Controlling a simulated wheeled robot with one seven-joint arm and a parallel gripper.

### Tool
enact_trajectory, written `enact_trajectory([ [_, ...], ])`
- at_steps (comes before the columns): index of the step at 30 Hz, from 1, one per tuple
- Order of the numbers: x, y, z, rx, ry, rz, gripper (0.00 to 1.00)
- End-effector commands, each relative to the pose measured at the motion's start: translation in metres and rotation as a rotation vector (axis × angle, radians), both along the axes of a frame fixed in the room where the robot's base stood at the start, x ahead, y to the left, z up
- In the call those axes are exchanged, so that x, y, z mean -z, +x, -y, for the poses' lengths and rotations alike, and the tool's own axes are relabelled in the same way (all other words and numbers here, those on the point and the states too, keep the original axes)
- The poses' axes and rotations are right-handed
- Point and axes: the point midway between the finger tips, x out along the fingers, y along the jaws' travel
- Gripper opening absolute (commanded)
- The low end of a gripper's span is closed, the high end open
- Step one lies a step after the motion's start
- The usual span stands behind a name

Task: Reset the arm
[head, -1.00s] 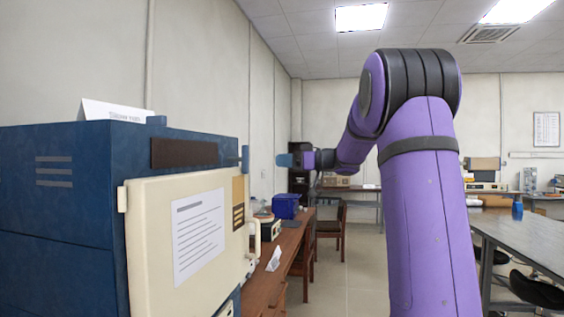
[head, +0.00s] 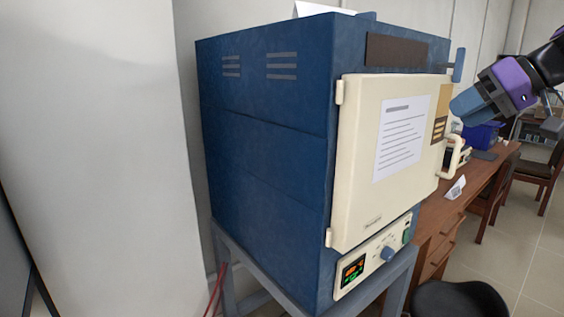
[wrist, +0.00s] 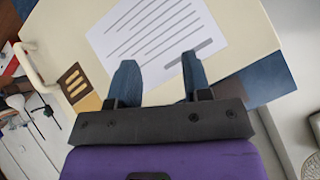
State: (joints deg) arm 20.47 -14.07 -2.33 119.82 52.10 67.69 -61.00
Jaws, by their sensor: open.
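My gripper (head: 468,104) is at the right of the head view, near the upper right corner of the furnace door. In the wrist view my gripper (wrist: 157,82) shows two blue fingers set apart, with nothing between them. The blue muffle furnace (head: 265,150) stands on a grey stand. Its cream door (head: 385,200) is closed and carries a white printed sheet (head: 402,135). The door also shows in the wrist view (wrist: 85,25) beyond the fingers. I cannot tell the exact gap between the fingers and the door.
The door handle (head: 452,155) stands out just below my gripper. A wooden desk (head: 440,215) with a blue box (head: 481,136) is beyond the furnace. A black stool (head: 455,300) is at the lower right. Open floor (head: 515,250) lies at the right.

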Motion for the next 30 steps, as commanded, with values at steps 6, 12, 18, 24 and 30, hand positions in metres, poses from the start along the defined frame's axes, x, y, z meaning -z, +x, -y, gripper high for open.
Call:
enact_trajectory([
  [6,0.041,-0.082,-0.036,0.110,-0.176,-0.197,0.45],
  [12,0.077,-0.146,-0.042,0.260,-0.342,-0.262,0.45],
  [18,0.101,-0.183,-0.034,0.389,-0.446,-0.236,0.45],
  [24,0.110,-0.194,-0.029,0.441,-0.476,-0.215,0.45],
  [30,0.110,-0.194,-0.029,0.441,-0.476,-0.215,0.45],
])
